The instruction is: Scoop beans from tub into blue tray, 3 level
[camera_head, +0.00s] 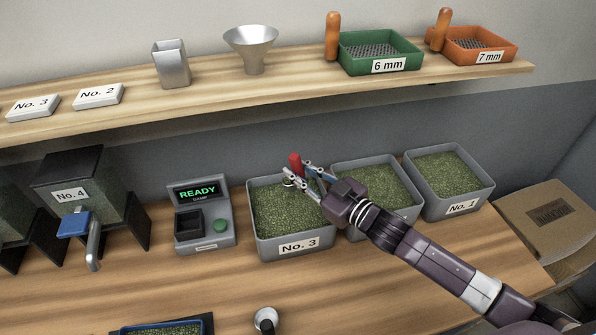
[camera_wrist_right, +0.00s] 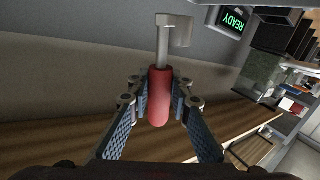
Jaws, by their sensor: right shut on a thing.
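My right gripper (camera_head: 299,170) is shut on the red handle of a scoop (camera_head: 294,160), above the grey tub labelled No. 3 (camera_head: 267,250), which is full of green beans. In the wrist view the scoop (camera_wrist_right: 160,97) has a metal shaft and a small grey head pointing away from the fingers. Whether the head holds beans cannot be told. The blue tray (camera_head: 208,322) is at the bottom edge of the head view, partly cut off, with green beans in it. My left gripper is not in view.
Another bean tub (camera_head: 408,213) is partly behind my right arm; the No. 1 tub (camera_head: 482,195) stands right of it. The shelf (camera_head: 215,92) runs above.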

